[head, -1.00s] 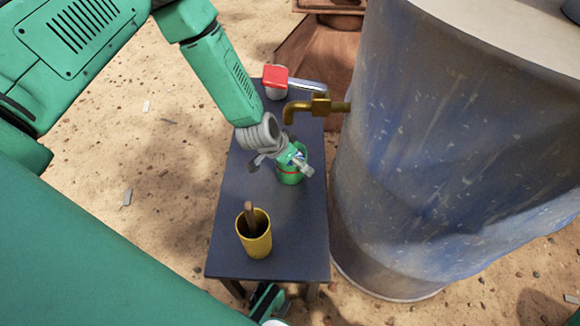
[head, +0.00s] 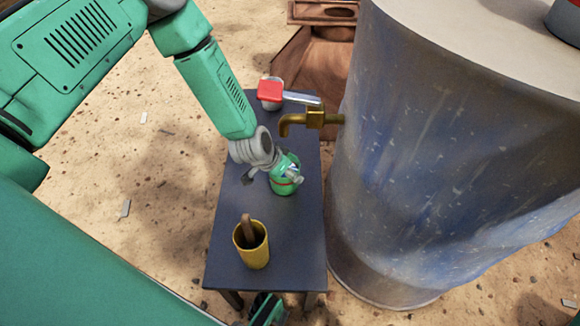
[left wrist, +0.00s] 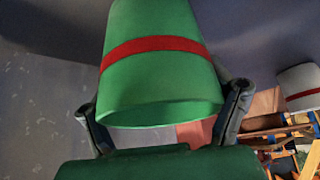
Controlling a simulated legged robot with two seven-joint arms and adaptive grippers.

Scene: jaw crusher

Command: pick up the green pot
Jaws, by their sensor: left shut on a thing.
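The green pot (head: 286,186) with a red band is on the dark table, on the near side of the brass tap. My left gripper (head: 271,175) reaches down to it from the upper left and is shut on it. In the left wrist view the pot (left wrist: 160,85) fills the space between my two fingers (left wrist: 165,110), one against each side. The gripper partly covers the pot in the head view. I cannot tell whether its base touches the table.
On the table (head: 225,265), a yellow cup (head: 252,252) holding a brown stick stands at the near end. A red-topped item (head: 270,90) with a metal handle is at the far end. The tap (head: 314,119) projects from the large blue-grey barrel (head: 420,170) on the right.

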